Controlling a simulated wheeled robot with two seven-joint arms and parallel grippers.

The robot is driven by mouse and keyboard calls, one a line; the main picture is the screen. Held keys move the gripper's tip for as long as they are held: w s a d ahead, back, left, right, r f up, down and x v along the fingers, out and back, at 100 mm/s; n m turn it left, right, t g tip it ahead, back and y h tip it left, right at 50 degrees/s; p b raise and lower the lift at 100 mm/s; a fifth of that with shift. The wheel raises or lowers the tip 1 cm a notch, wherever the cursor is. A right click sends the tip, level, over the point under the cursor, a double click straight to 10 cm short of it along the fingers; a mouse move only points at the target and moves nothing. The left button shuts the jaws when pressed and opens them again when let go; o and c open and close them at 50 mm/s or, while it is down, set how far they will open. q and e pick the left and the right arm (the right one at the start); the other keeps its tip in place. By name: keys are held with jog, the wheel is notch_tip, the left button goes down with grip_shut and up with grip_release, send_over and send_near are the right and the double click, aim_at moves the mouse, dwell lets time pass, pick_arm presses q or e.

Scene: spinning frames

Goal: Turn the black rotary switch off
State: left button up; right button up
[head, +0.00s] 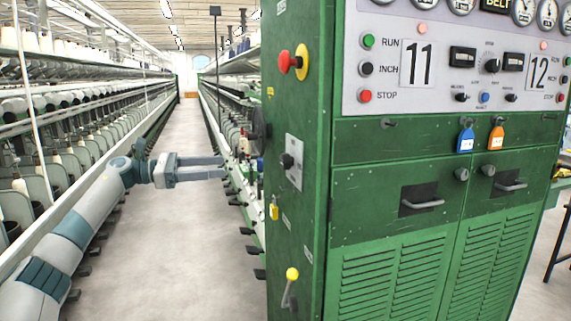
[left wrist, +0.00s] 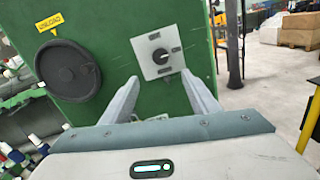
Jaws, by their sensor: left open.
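The black rotary switch (head: 286,161) is a knob on a light grey plate (head: 295,175), fixed to the narrow left side of the green cabinet (head: 345,220). In the left wrist view the switch (left wrist: 160,56) sits near the middle of its plate, with a small pale mark on its face and dark labels above and below. Its exact setting is too small to read. My left gripper (head: 222,168) is open and empty, left of the switch and apart from it. In the left wrist view its fingertips (left wrist: 161,80) frame the lower part of the plate. My right gripper is out of view.
A black handwheel (left wrist: 68,70) is beside the switch plate. A red and yellow emergency button (head: 293,62) is above the switch; a yellow padlock (head: 274,209) and yellow-knobbed lever (head: 291,275) are below. Spinning frames (head: 60,130) line the aisle (head: 170,230), whose floor is clear.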

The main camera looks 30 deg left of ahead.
pick_arm(q)
jog(key=shift+s+r, duration=0.1)
jog(key=shift+s, duration=0.1)
jog(key=shift+w, duration=0.1)
jog(key=p, duration=0.5)
send_near(282, 161)
jog(key=x, duration=0.6)
jog(key=shift+w+a, duration=0.1)
jog(key=shift+w, duration=0.05)
jog(key=shift+x, duration=0.9)
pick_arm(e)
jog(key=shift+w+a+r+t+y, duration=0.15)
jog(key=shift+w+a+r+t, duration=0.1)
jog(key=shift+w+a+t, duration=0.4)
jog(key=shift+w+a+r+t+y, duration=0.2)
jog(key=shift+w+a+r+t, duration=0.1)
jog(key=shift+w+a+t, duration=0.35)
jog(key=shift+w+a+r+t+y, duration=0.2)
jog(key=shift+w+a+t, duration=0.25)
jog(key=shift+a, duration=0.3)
pick_arm(q)
jog(key=shift+c, duration=0.2)
jog(key=c, duration=1)
